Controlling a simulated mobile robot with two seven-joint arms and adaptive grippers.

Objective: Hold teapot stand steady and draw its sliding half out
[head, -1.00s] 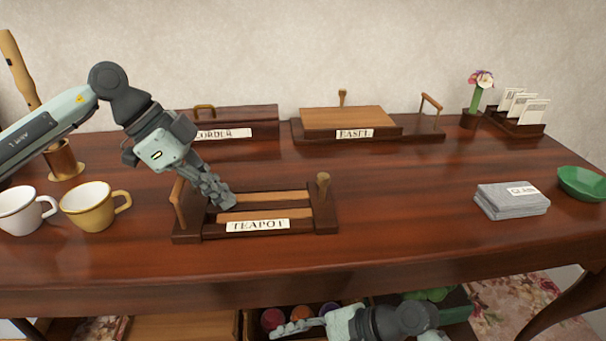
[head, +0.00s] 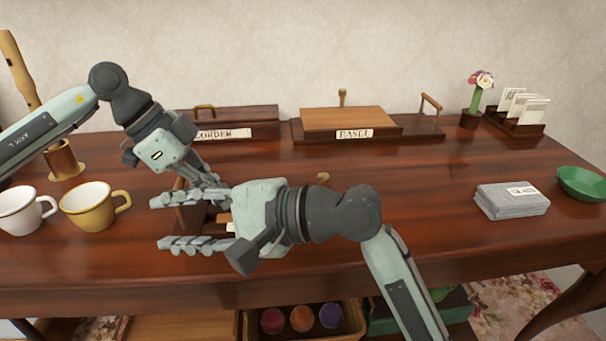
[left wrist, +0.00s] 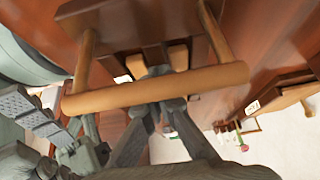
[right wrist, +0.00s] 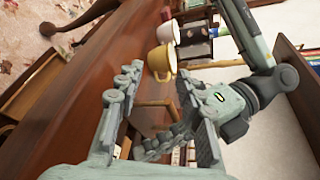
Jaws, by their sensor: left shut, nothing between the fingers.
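The dark wooden teapot stand (head: 192,219) lies on the table, mostly hidden behind my right gripper in the head view. Its wooden bar handle (left wrist: 215,78) crosses the left wrist view in front of my left fingers. My left gripper (left wrist: 155,73) is shut and empty, its tips down at the stand's slats beyond the handle; the right hand partly covers it in the head view. My right gripper (head: 165,222) is open above the stand's left end, pointing left. In the right wrist view the handle (right wrist: 158,104) shows between its spread fingers, not gripped. The stand's knob (head: 323,178) peeks out behind my right wrist.
A yellow cup (head: 88,207) and a white cup (head: 18,212) stand close by on the left. Grey cloths (head: 512,205) and a green bowl (head: 583,182) are at right. Table between is clear.

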